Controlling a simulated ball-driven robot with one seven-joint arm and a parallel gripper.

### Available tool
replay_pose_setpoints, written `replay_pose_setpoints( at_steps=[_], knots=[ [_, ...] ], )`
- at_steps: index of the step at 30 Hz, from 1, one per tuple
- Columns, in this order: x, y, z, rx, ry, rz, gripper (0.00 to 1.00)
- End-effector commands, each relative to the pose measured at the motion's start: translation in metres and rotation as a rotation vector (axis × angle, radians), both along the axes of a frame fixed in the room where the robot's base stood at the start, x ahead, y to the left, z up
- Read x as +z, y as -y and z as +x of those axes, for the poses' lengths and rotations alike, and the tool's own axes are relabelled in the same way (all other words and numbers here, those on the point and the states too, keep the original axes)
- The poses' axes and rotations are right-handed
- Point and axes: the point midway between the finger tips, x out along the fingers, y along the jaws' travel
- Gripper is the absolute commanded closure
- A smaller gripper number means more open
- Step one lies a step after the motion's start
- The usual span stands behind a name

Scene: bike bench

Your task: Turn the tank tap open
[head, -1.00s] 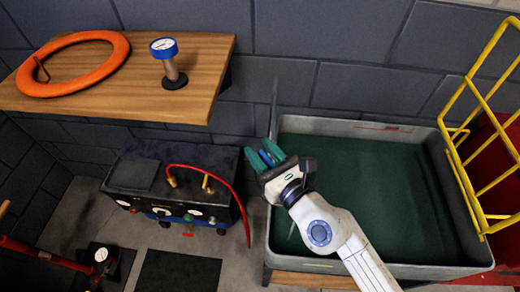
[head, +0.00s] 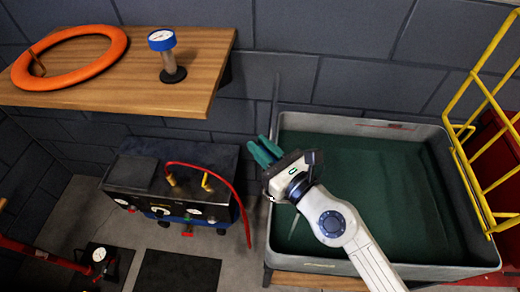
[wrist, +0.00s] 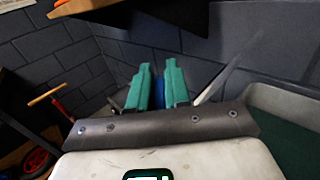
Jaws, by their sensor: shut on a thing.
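The grey tank (head: 360,122) holds dark green water and stands at the right in the head view. My gripper (head: 263,150) is at its left rim, with green fingers pointing away from the arm. In the wrist view my gripper (wrist: 160,85) is shut on a blue piece (wrist: 158,94), which looks like the tap's handle. The fingers and palm hide most of it, and the tap's body cannot be made out. In the head view the blue piece is hidden. A thin grey upright bar (head: 275,100) stands just behind the fingers.
A wooden shelf (head: 120,85) at the upper left bears an orange ring (head: 70,78) and a blue-topped gauge (head: 163,50). Below it is a black machine (head: 150,195) with a red hose (head: 238,190). A yellow rack (head: 470,105) stands right of the tank.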

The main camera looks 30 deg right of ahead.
Motion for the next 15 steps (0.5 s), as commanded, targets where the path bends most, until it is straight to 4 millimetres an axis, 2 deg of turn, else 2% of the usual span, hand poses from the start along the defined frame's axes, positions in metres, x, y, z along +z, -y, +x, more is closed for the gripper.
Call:
replay_pose_setpoints(
  at_steps=[3,15],
  knots=[
    [-0.0062,-0.0004,-0.0002,0.067,0.004,0.001,1.00],
    [0.0032,-0.0049,-0.0015,0.421,0.005,0.003,1.00]
  ],
)
